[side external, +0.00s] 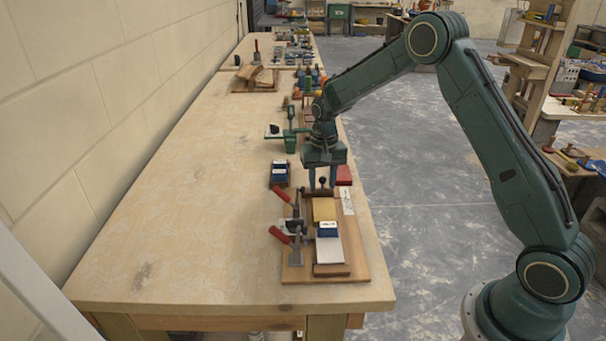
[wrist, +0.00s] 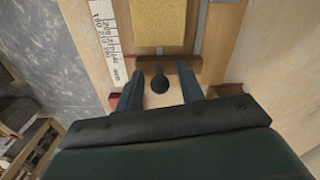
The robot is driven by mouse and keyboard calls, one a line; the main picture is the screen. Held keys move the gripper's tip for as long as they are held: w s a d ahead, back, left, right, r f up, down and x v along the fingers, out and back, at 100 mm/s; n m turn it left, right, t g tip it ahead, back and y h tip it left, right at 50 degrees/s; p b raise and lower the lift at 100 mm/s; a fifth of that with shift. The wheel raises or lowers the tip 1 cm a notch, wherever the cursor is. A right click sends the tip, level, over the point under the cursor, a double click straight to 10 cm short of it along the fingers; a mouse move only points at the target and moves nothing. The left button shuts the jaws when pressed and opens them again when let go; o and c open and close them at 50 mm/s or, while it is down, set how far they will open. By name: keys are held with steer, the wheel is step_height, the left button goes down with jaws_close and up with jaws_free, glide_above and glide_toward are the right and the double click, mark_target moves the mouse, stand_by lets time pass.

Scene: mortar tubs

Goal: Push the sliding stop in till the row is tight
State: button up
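The sliding stop (wrist: 182,64) is a brown wooden bar across the end of the fixture, with a black knob (wrist: 160,83) on it. A tan-yellow block (wrist: 158,22) lies just beyond the bar, with what looks like a narrow gap between. In the side view the row holds the yellow block (side external: 324,209), a blue-and-white block (side external: 328,230) and a pale flat piece (side external: 328,251), near a brown end block (side external: 331,270). My gripper (side external: 322,185) points down at the stop's end. In the wrist view my gripper (wrist: 160,90) is open, its fingers either side of the knob, apparently not touching it.
Two red-handled clamps (side external: 282,194) (side external: 279,235) stand along the fixture's left side. A white scale strip (wrist: 104,35) lies beside the row. The bench's left side (side external: 190,210) is clear.

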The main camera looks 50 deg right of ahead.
mark_target(324, 201)
steer(key=c, duration=0.8)
steer(key=shift+s+a, duration=1.55)
steer(key=shift+a, duration=0.05)
steer(key=o, duration=0.8)
steer(key=shift+r, duration=0.15)
step_height(324, 201, up, 14)
steer(key=shift+f, duration=0.2)
